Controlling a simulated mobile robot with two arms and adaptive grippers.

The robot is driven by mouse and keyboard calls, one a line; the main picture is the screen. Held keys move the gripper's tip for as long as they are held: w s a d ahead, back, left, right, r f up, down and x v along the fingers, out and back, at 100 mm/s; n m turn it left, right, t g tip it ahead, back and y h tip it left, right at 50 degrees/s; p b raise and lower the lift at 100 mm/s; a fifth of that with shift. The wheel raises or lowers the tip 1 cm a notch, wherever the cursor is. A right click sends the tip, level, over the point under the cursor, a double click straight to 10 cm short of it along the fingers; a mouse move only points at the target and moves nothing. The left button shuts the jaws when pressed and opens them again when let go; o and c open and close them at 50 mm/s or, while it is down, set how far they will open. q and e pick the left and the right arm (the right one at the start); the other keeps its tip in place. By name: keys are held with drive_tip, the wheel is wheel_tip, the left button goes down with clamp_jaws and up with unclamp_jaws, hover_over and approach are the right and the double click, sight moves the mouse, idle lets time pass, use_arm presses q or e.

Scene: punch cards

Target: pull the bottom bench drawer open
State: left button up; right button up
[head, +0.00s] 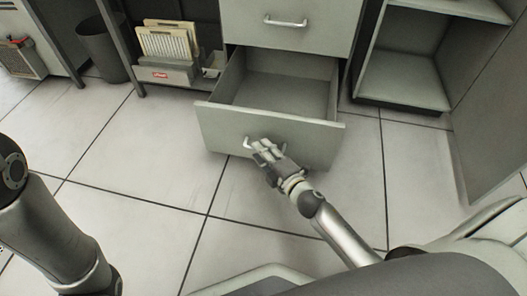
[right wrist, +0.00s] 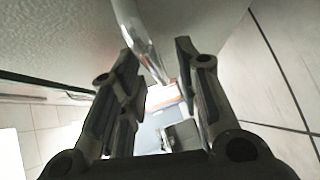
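The bottom bench drawer (head: 222,128) stands pulled well out, and its empty inside (head: 285,95) shows. Its metal handle (head: 248,143) is on the front panel. My right gripper (head: 259,150) is at the handle, in front of the panel. In the right wrist view, the handle (right wrist: 145,42) runs between the two fingertips of the right gripper (right wrist: 160,65). The fingers are apart, with a gap visible beside the bar; contact cannot be told. My left gripper is out of view; only part of my left arm shows at the lower left.
A closed upper drawer (head: 285,22) with its own handle is above. An open shelf unit (head: 405,80) stands to the right. A grey bin (head: 103,50) and a card rack (head: 170,73) with cream cards are at the left. The tiled floor (head: 150,190) before the drawer is clear.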

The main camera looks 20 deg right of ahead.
drive_tip(key=v, duration=1.2)
idle(0.6)
